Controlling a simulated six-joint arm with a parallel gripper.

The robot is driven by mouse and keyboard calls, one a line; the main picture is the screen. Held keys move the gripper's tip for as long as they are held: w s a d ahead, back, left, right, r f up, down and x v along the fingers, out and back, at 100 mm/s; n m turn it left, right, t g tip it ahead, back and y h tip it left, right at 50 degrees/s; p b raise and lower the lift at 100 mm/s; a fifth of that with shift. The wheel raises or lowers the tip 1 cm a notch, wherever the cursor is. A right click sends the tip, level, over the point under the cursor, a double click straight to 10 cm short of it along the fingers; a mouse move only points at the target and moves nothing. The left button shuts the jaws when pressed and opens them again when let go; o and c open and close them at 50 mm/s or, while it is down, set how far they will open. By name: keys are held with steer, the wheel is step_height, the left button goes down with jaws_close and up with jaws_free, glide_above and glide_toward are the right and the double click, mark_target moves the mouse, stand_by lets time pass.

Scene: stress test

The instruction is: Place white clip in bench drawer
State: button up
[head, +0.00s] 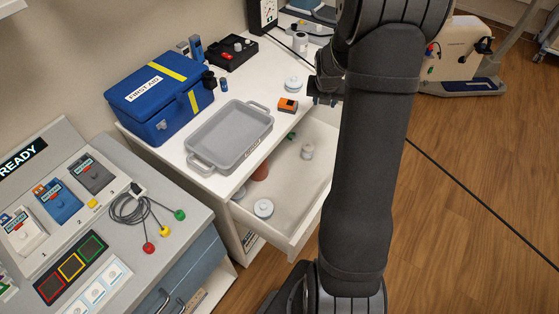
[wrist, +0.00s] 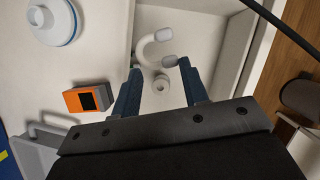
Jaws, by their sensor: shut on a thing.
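The white clip (wrist: 145,48) is a curved C shape with grey ends. In the wrist view it sits between the tips of my gripper (wrist: 160,66), which is shut on it. In the head view my gripper (head: 324,92) is small and dark, partly hidden by my arm, and I cannot make out the clip there. The bench drawer (head: 287,208) is pulled open below the white bench top. In the wrist view the pale drawer floor (wrist: 205,45) shows beneath the clip, which appears held above it.
The drawer holds a round white container (head: 263,208), a reddish-brown cylinder (head: 261,172) and a small pale piece (head: 307,151). A grey tray (head: 230,133), an orange block (head: 287,104), a white round lidded item (head: 293,84) and a blue first aid box (head: 160,98) stand on the bench.

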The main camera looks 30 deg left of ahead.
mark_target(318, 143)
step_height(318, 143, down, 19)
stand_by(0.6)
steer(key=shift+f, duration=0.15)
steer(key=o, duration=0.9)
steer(key=v, duration=1.2)
steer(key=shift+x, duration=5.9)
